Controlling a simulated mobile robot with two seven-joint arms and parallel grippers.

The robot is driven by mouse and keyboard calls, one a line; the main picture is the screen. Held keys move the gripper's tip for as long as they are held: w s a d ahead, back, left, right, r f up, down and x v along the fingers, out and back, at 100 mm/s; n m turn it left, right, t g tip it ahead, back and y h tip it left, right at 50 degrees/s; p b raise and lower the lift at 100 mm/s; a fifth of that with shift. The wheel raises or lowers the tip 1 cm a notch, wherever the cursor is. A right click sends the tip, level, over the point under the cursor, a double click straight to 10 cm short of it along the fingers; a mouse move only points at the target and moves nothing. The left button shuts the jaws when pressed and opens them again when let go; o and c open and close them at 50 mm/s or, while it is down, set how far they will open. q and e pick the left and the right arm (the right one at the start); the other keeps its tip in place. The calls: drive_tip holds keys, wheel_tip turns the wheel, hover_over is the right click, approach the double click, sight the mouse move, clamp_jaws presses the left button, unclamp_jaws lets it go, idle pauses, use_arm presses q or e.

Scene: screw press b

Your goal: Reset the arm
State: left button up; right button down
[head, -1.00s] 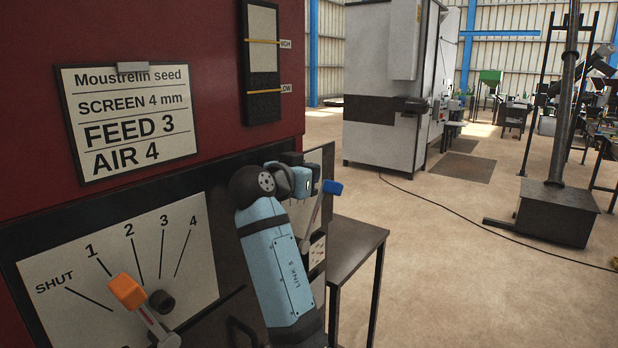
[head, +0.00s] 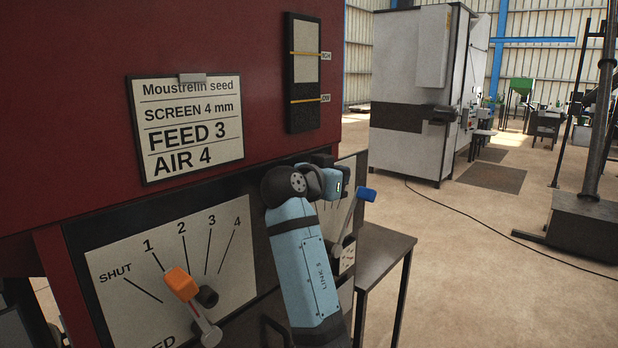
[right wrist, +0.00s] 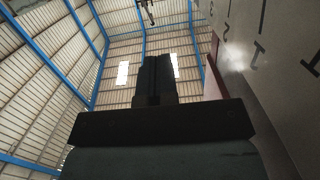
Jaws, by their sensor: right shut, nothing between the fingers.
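My right arm (head: 305,265) rises in front of the press panel in the head view, its wrist bent over at the top near the second dial plate. In the right wrist view my right gripper (right wrist: 154,70) has its dark fingers together, with nothing between them. It points toward the hall roof, beside a pale marked plate (right wrist: 275,65). The orange-handled feed lever (head: 180,284) lies near mark 1 on the feed dial (head: 110,268). The blue-handled lever (head: 365,194) stands tilted just right of my wrist. My left gripper is not in view.
A card (head: 188,130) on the red press reads Moustrelin seed, screen 4 mm, feed 3, air 4. A sight gauge (head: 304,75) is above. A dark table (head: 385,250) stands right of the panel. A grey cabinet (head: 410,95) stands farther back. Open floor lies to the right.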

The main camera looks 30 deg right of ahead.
drive_tip(key=s+a+f+n+t+y, duration=0.15)
drive_tip(key=s+f+n+y, duration=0.3)
drive_tip(key=f, duration=0.95)
drive_tip(key=s+a+f+n+y, duration=0.25)
drive_tip(key=s+f+n, duration=0.3)
drive_tip(key=f, duration=0.85)
drive_tip(key=s+a+f+n+g+y, duration=0.1)
drive_tip(key=s+a+f+n+y, duration=0.2)
drive_tip(key=s, duration=0.6)
drive_tip(key=s+a+f+n+g+y, duration=0.1)
drive_tip(key=s+a+f+y, duration=0.2)
drive_tip(key=s+f, duration=0.35)
drive_tip(key=s+a+f+n+g+y, duration=0.2)
drive_tip(key=s+a+f+y, duration=0.1)
drive_tip(key=s, duration=0.7)
drive_tip(key=w+a+f+n+t+y+p, duration=0.1)
drive_tip(key=w+a+f+t+y+p, duration=0.2)
drive_tip(key=w+a+f+t+p, duration=0.2)
drive_tip(key=a+t+p, duration=0.2)
drive_tip(key=p, duration=0.1)
drive_tip(key=shift+w+f+t, duration=0.2)
drive_tip(key=shift+f+t, duration=0.1)
drive_tip(key=shift+t, duration=0.05)
